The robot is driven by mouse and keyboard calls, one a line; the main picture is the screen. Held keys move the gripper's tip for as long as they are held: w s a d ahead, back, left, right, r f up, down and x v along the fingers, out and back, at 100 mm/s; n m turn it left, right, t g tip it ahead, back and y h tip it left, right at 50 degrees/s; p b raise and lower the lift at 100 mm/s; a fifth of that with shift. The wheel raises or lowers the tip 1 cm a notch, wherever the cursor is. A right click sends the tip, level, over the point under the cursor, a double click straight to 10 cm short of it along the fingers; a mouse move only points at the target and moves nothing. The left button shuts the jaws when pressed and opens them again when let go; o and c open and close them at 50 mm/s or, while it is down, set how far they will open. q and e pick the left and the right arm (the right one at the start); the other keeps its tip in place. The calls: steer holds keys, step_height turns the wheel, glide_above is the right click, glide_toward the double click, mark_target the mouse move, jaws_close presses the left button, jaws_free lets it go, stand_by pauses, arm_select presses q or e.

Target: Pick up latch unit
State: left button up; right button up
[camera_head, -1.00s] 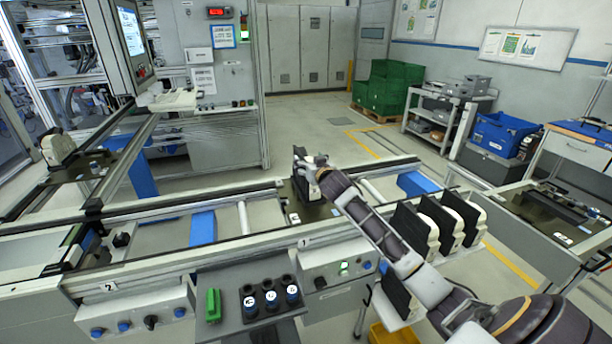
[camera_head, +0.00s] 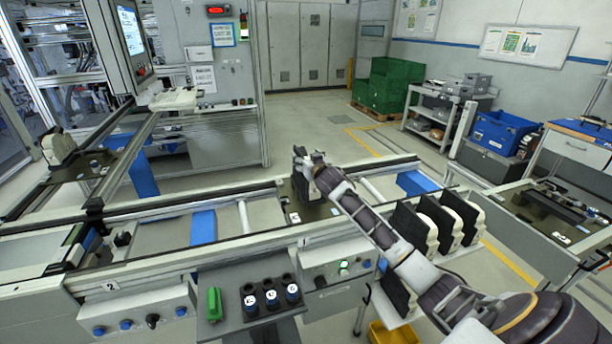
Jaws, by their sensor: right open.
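My right arm reaches from the lower right to the pallet (camera_head: 290,210) on the line. My right gripper (camera_head: 304,158) is small and partly hidden by its own wrist. It is open at the top of a dark upright unit (camera_head: 303,187) standing on that pallet; I cannot tell whether they touch. Several similar black-and-white units (camera_head: 437,222) stand in a row on the rack to the right. Nothing marks which of these is the latch unit. My left gripper is not in view.
A tray with black cups (camera_head: 270,299) and a green object (camera_head: 214,304) is at the front. Conveyor rails (camera_head: 250,183) run across the middle. A workbench (camera_head: 555,215) with a dark fixture stands at the right. A yellow bin (camera_head: 392,334) is below.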

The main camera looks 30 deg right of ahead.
jaws_close()
stand_by(0.4)
steer(key=shift+r, duration=0.2)
steer(key=shift+r+b, duration=0.4)
steer(key=shift+r, duration=4.5)
